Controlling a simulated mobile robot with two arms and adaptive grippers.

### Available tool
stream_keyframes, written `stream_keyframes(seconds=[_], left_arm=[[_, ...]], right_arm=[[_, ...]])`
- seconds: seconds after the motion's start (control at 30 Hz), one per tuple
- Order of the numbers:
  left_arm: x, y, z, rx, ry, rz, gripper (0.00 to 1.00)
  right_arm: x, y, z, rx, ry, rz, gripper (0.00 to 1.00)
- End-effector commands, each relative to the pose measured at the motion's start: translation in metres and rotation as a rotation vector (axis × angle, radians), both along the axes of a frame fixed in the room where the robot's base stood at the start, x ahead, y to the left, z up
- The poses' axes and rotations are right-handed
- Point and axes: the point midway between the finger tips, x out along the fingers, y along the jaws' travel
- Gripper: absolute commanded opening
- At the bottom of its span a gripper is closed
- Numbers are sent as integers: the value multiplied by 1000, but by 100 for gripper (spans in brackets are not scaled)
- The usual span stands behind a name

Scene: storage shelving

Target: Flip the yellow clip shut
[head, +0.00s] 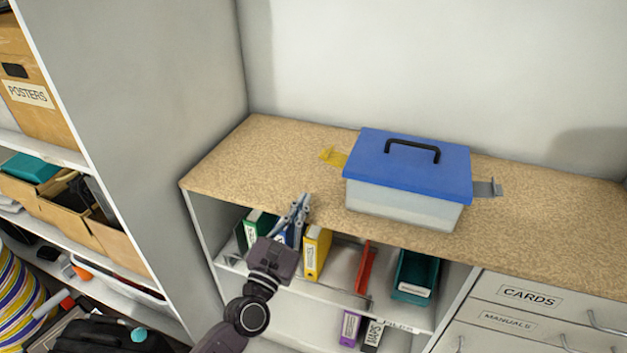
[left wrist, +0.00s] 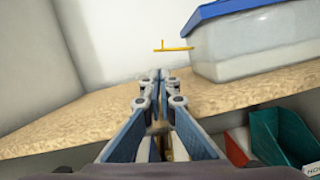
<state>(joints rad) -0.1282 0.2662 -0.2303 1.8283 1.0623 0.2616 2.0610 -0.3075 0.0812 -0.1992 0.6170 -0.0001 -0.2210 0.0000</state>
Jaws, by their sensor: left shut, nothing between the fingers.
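A box with a translucent white body (head: 403,205) and a blue lid (head: 408,165) with a black handle stands on the cork-coloured counter. The yellow clip (head: 334,157) sticks out from the box's left side, swung outward and away from the wall. A grey clip (head: 487,188) sticks out on the right side. My left gripper (head: 303,203) is shut and empty, near the counter's front edge, to the left of and in front of the box. In the left wrist view the yellow clip (left wrist: 173,47) shows just beyond the fingertips (left wrist: 157,73), apart from them.
The counter (head: 245,155) is clear left of the box. Below it a shelf holds binders, among them a yellow one (head: 316,252), and a teal bin (head: 415,275). A tall shelf wall (head: 170,130) stands at the left. Drawers (head: 530,298) are at the lower right.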

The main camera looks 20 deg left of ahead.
Motion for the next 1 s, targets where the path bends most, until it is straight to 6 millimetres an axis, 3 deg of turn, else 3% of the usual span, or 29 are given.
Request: stream_keyframes(seconds=[0.6, 1.0], left_arm=[[84, -8, 22, 1, -1, -1, 0], [94, -9, 24, 0, -1, 0, 0]], right_arm=[[9, 3, 21, 4, -12, 0, 85], [9, 3, 22, 4, -12, 0, 85]])
